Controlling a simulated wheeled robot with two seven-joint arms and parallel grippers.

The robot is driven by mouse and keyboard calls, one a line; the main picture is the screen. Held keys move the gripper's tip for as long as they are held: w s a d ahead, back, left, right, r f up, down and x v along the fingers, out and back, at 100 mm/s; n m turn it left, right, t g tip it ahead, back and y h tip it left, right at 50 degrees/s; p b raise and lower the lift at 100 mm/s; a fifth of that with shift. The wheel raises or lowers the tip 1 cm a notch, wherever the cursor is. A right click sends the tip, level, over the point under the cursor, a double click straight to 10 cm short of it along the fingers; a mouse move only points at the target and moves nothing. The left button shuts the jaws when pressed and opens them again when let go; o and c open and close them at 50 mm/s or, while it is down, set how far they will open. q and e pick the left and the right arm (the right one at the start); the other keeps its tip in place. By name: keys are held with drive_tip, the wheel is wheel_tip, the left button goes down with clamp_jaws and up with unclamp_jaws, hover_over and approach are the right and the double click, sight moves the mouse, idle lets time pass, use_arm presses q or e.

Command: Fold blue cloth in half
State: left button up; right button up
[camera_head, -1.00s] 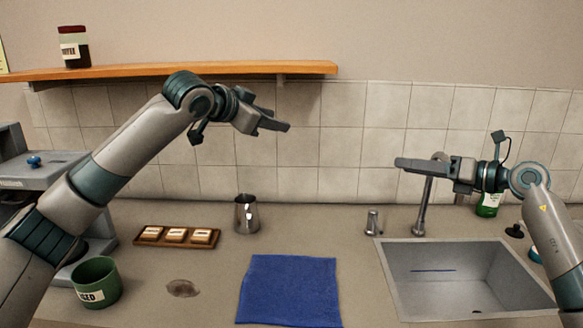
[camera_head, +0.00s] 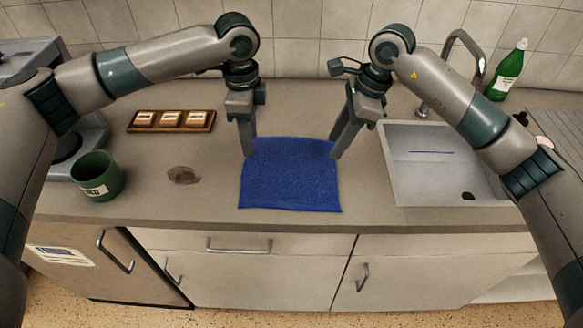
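The blue cloth (camera_head: 290,180) lies spread out on the counter, roughly square, with its near edge close to the counter's front. My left gripper (camera_head: 249,152) points down at the cloth's far left corner. My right gripper (camera_head: 338,153) points down, slightly tilted, at the far right corner. The fingertips cover both far corners, so I cannot tell whether either gripper is closed on the fabric. No fold shows in the cloth.
A green mug (camera_head: 97,176) and a wooden tray (camera_head: 172,129) with small labelled blocks stand at left, near a brown stain (camera_head: 184,175). A sink (camera_head: 432,185) with a tap (camera_head: 450,62) is at right. A green bottle (camera_head: 507,72) stands behind.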

sight(254, 170)
use_arm(q)
drive_tip(key=shift+f, duration=0.1)
